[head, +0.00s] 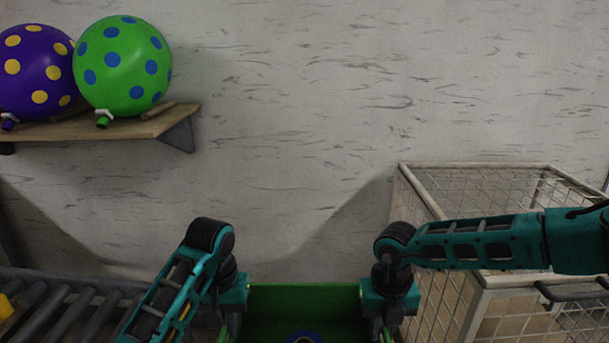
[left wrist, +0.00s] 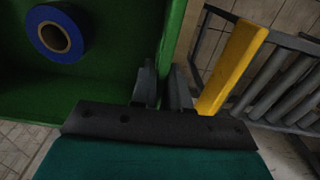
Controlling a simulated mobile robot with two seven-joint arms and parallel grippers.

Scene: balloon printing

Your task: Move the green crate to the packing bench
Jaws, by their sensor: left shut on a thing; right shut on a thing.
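The green crate (head: 305,298) is at the bottom middle of the head view, between my two grippers; its near part is cut off by the frame. My left gripper (head: 232,322) is at its left side. In the left wrist view my left gripper (left wrist: 163,88) has one finger on each side of the crate's green wall (left wrist: 172,35), shut on it. My right gripper (head: 384,325) is shut at the crate's right side; its fingertips are hard to see. A blue roll with a tan core (left wrist: 56,36) lies inside the crate. I cannot make out a packing bench.
A roller conveyor (head: 65,300) is at the lower left; it also shows with a yellow bar (left wrist: 232,65) beside the crate in the left wrist view. A wire mesh cage (head: 500,190) stands at right. A wall shelf (head: 130,126) holds a purple balloon (head: 35,70) and a green balloon (head: 122,66).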

